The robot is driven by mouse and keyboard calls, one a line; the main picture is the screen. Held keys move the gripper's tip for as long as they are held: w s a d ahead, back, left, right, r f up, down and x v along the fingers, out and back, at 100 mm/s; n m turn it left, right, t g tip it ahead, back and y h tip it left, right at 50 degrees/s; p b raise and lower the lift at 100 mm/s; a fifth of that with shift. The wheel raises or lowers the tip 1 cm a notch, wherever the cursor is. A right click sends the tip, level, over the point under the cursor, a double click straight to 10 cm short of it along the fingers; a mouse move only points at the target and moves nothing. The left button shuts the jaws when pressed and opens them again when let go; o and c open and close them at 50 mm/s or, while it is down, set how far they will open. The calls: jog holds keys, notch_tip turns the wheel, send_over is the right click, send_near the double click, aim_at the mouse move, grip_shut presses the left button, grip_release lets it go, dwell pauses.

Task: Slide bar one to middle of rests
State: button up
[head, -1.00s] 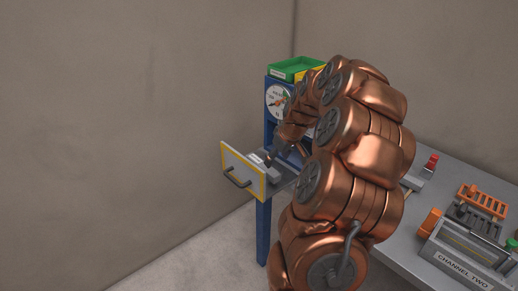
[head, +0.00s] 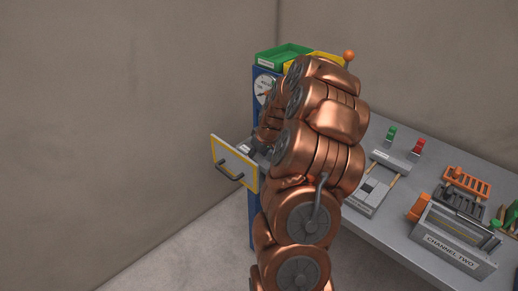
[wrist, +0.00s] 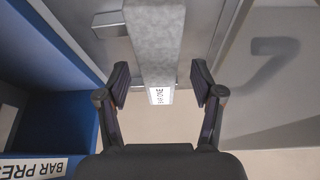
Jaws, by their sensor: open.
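Bar one is a grey, rough-surfaced bar (wrist: 157,45) with a white "BAR ONE" label on its near end, in the wrist view. My gripper (wrist: 160,84) is open, with one finger on each side of the labelled end and gaps to both sides. A small grey block (wrist: 108,24) beside the bar's left side may be one of the rests; I cannot tell.
A blue frame (wrist: 55,125) with a "BAR PRES…" label stands close left in the wrist view. Green tray (head: 283,56) and yellow tray (head: 327,60) sit on top. To the right is a grey table (head: 385,235) holding the "CHANNEL TWO" unit (head: 455,245) and red and green blocks.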

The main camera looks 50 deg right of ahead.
jog(key=shift+w+f, duration=0.15)
jog(key=shift+f, duration=0.2)
jog(key=shift+c, duration=0.3)
grip_shut()
jog(key=shift+d, duration=0.1)
jog(key=shift+w+d+b, duration=0.45)
jog(key=shift+w+d, duration=0.35)
jog(key=shift+w, duration=0.05)
dwell(0.3)
jog(key=shift+o, duration=0.2)
grip_release()
